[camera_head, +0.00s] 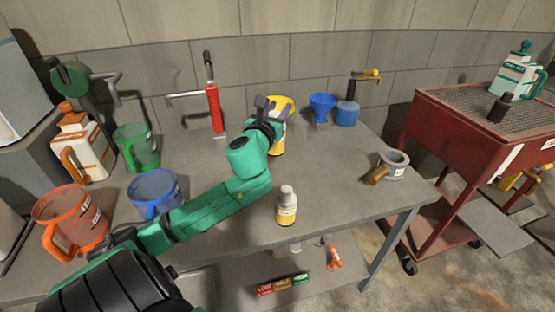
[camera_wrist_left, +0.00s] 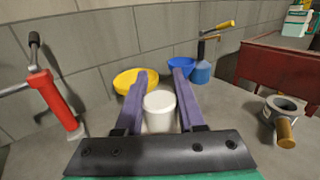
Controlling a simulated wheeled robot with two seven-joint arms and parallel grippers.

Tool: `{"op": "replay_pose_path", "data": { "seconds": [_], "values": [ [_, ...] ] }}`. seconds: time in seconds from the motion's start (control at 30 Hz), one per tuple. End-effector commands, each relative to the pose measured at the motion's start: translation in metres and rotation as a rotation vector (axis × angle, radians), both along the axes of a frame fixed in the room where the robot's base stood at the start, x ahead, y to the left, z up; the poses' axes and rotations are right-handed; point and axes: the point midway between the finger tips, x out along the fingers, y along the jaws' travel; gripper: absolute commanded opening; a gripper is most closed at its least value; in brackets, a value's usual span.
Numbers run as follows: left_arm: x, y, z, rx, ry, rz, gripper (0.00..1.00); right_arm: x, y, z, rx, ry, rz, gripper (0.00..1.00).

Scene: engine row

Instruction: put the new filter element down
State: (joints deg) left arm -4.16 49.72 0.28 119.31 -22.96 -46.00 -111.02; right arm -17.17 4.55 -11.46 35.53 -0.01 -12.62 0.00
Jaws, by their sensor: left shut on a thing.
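The new filter element (camera_wrist_left: 160,110) shows in the left wrist view as a plain white cylinder between my fingers. My left gripper (camera_wrist_left: 160,92) is shut on it, with one purple finger on each side. In the head view my left gripper (camera_head: 277,107) is over the back middle of the grey bench (camera_head: 330,190), in front of a yellow container (camera_head: 278,148). There the arm and fingers mostly hide the element. I cannot tell whether its base touches the bench. My right gripper is in neither view.
A red pump tool (camera_head: 214,108) stands left of the gripper. A blue funnel (camera_head: 322,105) and blue bottle (camera_head: 347,114) stand to its right. A white yellow-labelled bottle (camera_head: 286,207) is near the front edge, a grey cup (camera_head: 394,163) at right. Bare bench lies between them.

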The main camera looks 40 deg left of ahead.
Motion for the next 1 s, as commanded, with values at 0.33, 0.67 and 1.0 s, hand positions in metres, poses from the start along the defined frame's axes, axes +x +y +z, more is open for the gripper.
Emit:
{"op": "replay_pose_path", "data": {
  "seconds": [0.33, 0.67, 1.0],
  "values": [
    [0.0, 0.001, -0.102, -0.001, -0.002, 0.002, 0.0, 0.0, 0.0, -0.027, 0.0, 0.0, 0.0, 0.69],
    [0.0, 0.0, -0.14, 0.003, -0.002, 0.0, 0.0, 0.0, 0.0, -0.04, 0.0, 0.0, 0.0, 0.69],
    [0.0, 0.0, -0.143, 0.002, -0.001, 0.0, 0.61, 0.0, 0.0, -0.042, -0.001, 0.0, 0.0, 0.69]
  ]
}}
